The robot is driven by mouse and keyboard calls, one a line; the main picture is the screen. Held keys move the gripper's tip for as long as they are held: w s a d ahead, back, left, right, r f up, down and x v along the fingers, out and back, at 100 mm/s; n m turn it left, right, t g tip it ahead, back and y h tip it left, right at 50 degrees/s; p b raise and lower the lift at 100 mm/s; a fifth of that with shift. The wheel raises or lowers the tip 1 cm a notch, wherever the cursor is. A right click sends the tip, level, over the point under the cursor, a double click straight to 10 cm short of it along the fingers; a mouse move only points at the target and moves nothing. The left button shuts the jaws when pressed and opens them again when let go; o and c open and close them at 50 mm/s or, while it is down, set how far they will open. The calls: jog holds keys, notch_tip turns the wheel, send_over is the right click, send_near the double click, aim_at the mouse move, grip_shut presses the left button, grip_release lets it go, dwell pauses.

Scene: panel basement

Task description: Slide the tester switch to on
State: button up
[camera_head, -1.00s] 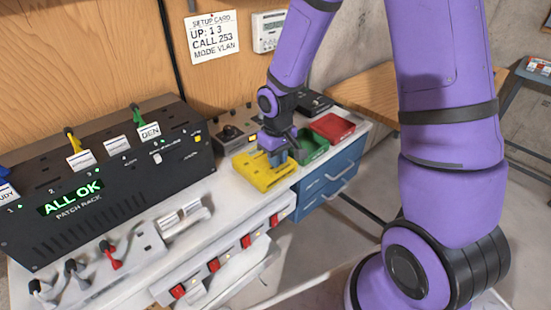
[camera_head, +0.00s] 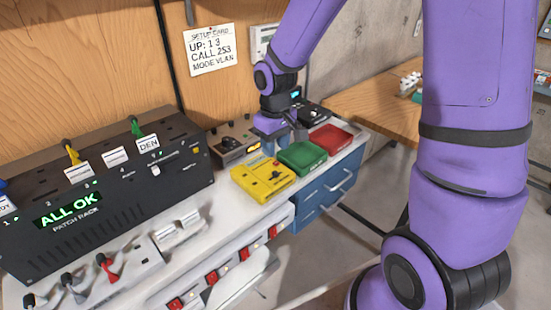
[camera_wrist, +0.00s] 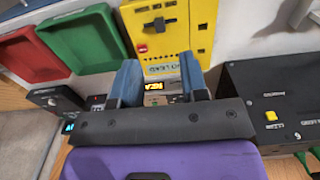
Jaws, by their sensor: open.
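The yellow tester (camera_head: 263,180) lies on the white bench top, left of the green tray. It shows a dark switch (camera_head: 276,174) on its face; in the wrist view this switch (camera_wrist: 158,24) sits near a red button (camera_wrist: 141,48). I cannot tell which end of the switch is on. My gripper (camera_head: 283,143) is open and empty, just behind the tester's far edge and apart from the switch. In the wrist view my two blue-grey fingers (camera_wrist: 160,74) point toward the tester (camera_wrist: 180,48), one at each side of its lower edge.
A green tray (camera_head: 302,158) and a red tray (camera_head: 332,138) stand right of the tester. A dark box with an amber display (camera_head: 236,142) stands behind it. The black patch rack (camera_head: 100,200) fills the left. A setup card (camera_head: 212,44) hangs on the wall.

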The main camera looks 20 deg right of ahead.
jog(key=shift+r, duration=1.35)
jog(key=shift+r, duration=0.1)
jog(key=s+d+r+m+t, duration=0.1)
jog(key=s+d+r+t, duration=0.1)
jog(key=s+r, duration=0.7)
jog(key=s+d+r+m+t, duration=0.2)
jog(key=s+d+r+t, duration=0.1)
jog(key=s+r, duration=0.7)
jog(key=s, duration=0.2)
jog(key=shift+s+r+m, duration=0.15)
jog(key=shift+s+m, duration=0.15)
dwell(0.7)
